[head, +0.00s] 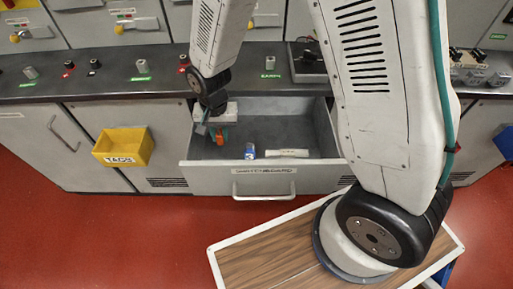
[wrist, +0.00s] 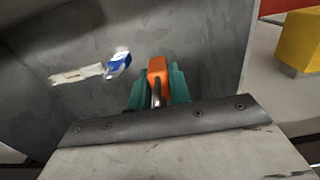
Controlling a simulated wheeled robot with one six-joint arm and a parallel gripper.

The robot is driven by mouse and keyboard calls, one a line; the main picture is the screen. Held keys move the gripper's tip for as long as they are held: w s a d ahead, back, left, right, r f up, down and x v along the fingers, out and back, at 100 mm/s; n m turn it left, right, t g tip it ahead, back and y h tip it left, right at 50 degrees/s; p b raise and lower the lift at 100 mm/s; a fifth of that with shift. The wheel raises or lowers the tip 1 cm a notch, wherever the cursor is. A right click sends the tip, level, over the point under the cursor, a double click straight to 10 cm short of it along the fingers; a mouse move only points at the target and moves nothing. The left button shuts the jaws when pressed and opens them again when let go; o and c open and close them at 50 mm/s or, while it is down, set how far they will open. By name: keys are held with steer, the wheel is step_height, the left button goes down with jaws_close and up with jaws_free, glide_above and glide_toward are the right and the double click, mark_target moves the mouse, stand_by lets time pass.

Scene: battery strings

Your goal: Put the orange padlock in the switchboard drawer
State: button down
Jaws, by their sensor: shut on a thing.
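The orange padlock (wrist: 157,68) is between the teal fingertips of my gripper (wrist: 158,88) in the wrist view, with its metal shackle toward the gripper body. In the head view the padlock (head: 220,133) shows as a small orange patch below my gripper (head: 212,136). My gripper is shut on it, inside or just over the left part of the open switchboard drawer (head: 222,180). I cannot tell whether the padlock touches the drawer floor.
The drawer also holds a blue-and-white item (head: 250,151) and a pale roll-like item (head: 287,153) near its front. A yellow TAGS bin (head: 124,147) hangs left of the drawer. A grey counter (head: 140,75) with knobs runs behind. The drawer's right part is clear.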

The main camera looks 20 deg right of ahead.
step_height(320, 180, down, 10)
steer(key=shift+f, duration=0.1)
stand_by(0.4)
steer(key=shift+f, duration=0.1)
steer(key=c, duration=1.3)
jaws_free()
